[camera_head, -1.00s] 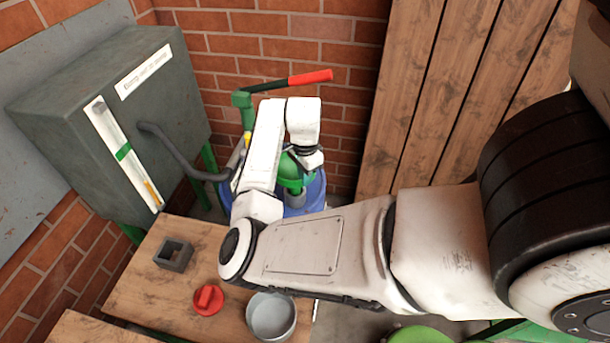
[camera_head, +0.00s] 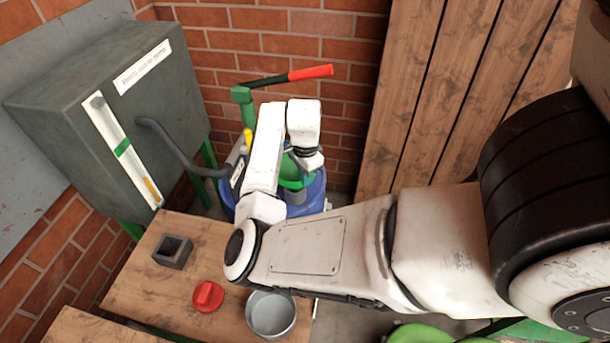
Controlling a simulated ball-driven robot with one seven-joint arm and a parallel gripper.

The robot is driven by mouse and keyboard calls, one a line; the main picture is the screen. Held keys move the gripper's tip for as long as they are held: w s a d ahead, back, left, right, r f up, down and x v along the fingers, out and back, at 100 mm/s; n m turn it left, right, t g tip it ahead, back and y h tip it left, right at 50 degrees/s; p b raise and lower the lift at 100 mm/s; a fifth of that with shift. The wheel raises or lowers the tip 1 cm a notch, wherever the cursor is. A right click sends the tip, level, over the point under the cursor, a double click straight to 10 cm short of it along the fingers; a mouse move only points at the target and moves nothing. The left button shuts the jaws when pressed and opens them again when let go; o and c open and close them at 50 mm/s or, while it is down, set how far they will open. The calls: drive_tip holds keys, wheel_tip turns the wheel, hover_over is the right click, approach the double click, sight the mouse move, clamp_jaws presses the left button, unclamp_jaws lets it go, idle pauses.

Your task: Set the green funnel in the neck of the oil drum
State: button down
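The blue oil drum (camera_head: 316,193) stands on the floor behind the wooden bench, partly hidden by my arm. Its grey neck (camera_head: 295,196) shows on top. The green funnel (camera_head: 296,177) is at the neck, directly over or in it; I cannot tell how far its spout is in. My gripper (camera_head: 309,168) points down at the funnel's right side, at its rim. The fingertips are too small and hidden to tell whether they hold the funnel.
A green hand pump with a red-tipped lever (camera_head: 310,74) rises behind my arm. A grey tank (camera_head: 110,110) with a hose stands left. The bench (camera_head: 150,285) holds a square grey block (camera_head: 173,251), a red cap (camera_head: 208,296) and a grey pan (camera_head: 271,314).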

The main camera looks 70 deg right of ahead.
drive_tip(key=shift+f+b, duration=0.55)
drive_tip(key=shift+f, duration=0.55)
idle(0.9)
idle(0.3)
drive_tip(key=c, duration=1.3)
unclamp_jaws()
drive_tip(key=c, duration=0.4)
drive_tip(key=shift+r, duration=0.1)
drive_tip(key=shift+r+p, duration=3.65)
drive_tip(key=shift+r, duration=0.25)
